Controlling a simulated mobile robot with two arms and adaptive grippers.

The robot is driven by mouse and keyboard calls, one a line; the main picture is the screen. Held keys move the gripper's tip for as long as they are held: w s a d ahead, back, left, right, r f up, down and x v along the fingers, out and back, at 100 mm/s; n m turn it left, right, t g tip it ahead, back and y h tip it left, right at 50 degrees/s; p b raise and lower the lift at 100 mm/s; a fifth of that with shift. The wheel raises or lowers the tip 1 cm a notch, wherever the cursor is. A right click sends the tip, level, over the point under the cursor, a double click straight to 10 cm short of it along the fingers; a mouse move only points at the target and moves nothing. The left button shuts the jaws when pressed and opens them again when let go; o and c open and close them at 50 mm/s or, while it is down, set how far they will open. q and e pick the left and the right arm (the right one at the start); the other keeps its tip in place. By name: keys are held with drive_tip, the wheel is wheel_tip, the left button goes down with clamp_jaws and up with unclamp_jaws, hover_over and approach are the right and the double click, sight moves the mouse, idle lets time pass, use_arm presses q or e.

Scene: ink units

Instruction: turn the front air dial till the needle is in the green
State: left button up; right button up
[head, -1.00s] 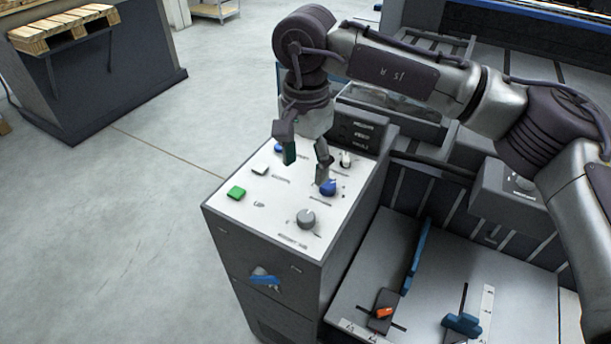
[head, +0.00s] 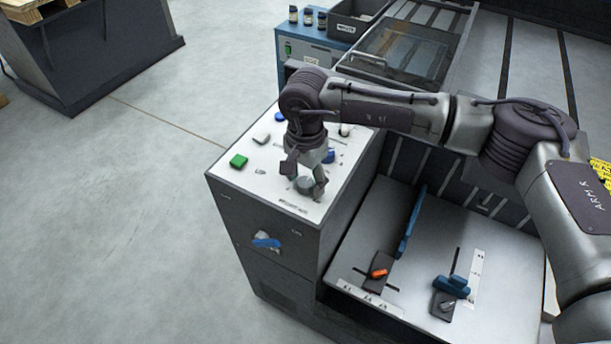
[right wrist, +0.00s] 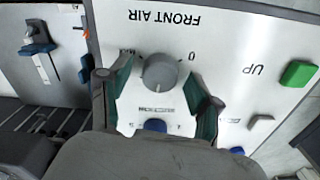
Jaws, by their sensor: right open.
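The grey front air dial (right wrist: 160,72) sits on the white panel under the upside-down FRONT AIR label in the right wrist view. It also shows partly in the head view (head: 306,184). My right gripper (head: 308,186) points down over it. In the right wrist view my right gripper (right wrist: 162,84) is open, with one green-padded finger on each side of the dial. Gaps show between the pads and the dial. The gauge and its needle are not visible now. My left gripper is not in view.
A green button (head: 238,160) and a blue knob (head: 329,156) share the panel top (head: 262,178). A blue-handled switch (head: 266,241) is on the cabinet front. Slide levers with orange (head: 379,273) and blue (head: 452,285) parts lie to the right.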

drive_tip(key=shift+f, duration=0.1)
drive_tip(key=c, duration=1.2)
drive_tip(key=shift+o, duration=0.2)
drive_tip(key=shift+f+m+b, duration=0.15)
drive_tip(key=shift+m+b, duration=0.35)
drive_tip(key=shift+b, duration=0.3)
drive_tip(key=m+b, duration=0.2)
drive_tip(key=b, duration=0.1)
drive_tip(key=shift+f+m, duration=0.1)
drive_tip(key=shift+m, duration=0.3)
drive_tip(key=m+b, duration=0.2)
drive_tip(key=shift+b, duration=0.35)
drive_tip(key=shift+r+m+b, duration=0.2)
drive_tip(key=shift+m+b, duration=0.6)
drive_tip(key=shift+m, duration=0.4)
drive_tip(key=shift+r, duration=0.1)
drive_tip(key=o, duration=1.2)
drive_tip(key=shift+c, duration=0.2)
